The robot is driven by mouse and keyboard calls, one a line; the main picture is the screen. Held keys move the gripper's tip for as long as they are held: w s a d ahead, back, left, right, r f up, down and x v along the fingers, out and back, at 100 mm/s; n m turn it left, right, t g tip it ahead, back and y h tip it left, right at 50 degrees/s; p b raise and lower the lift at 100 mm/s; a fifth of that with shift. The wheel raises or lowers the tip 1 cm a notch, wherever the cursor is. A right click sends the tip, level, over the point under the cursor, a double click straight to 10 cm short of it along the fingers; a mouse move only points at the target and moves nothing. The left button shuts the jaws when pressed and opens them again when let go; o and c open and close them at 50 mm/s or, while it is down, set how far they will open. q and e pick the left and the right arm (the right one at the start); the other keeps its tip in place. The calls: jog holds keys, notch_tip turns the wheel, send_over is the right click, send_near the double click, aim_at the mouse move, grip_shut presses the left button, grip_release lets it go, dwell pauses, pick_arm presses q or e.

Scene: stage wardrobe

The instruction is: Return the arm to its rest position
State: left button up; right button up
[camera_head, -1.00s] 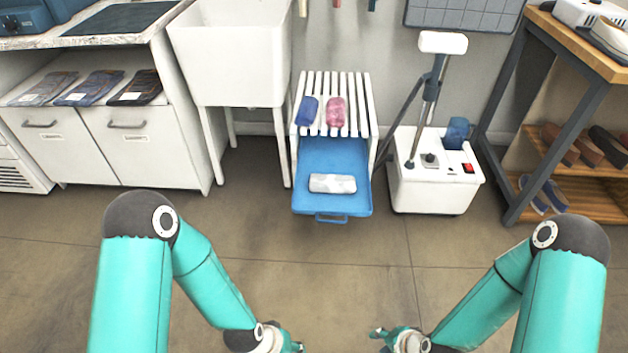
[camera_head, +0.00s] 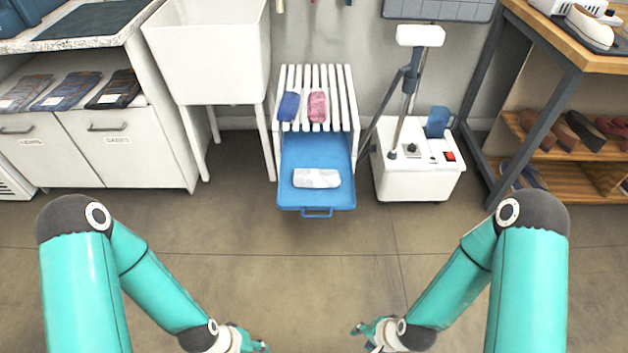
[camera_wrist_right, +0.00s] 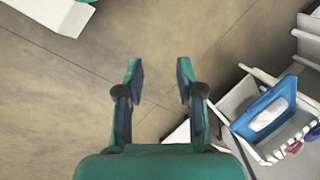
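My right arm (camera_head: 462,265) is bent, with its right gripper (camera_head: 362,337) low in the head view, right of centre, over bare floor. In the right wrist view the right gripper (camera_wrist_right: 159,68) has its fingers apart, with only floor between them. My left arm (camera_head: 155,290) is bent in a similar way. Its left gripper (camera_head: 264,346) is at the bottom edge of the head view, partly cut off, so its opening cannot be judged. Nothing shows held in either gripper.
A white slatted rack (camera_head: 342,95) bears a blue bundle (camera_head: 288,106) and a pink bundle (camera_head: 317,106). Its blue tray (camera_head: 316,150) holds a white bundle (camera_head: 317,178). A white steamer (camera_head: 420,178) stands right of it. The floor in front is clear.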

pick_arm(q)
notch_tip(320, 180, up, 18)
jog(key=w+d+m+p, duration=0.1)
jog(key=m+p, duration=0.1)
jog(key=p, duration=1.4)
jog(key=shift+d, duration=0.4)
pick_arm(e)
notch_tip(320, 180, up, 18)
jog(key=s+n+g, duration=0.1)
jog(key=s+n, duration=0.1)
jog(key=n, duration=0.4)
jog(key=shift+s+a+g+y, duration=0.15)
jog(key=shift+s+g+y, duration=0.1)
jog(key=shift+g+y, duration=0.05)
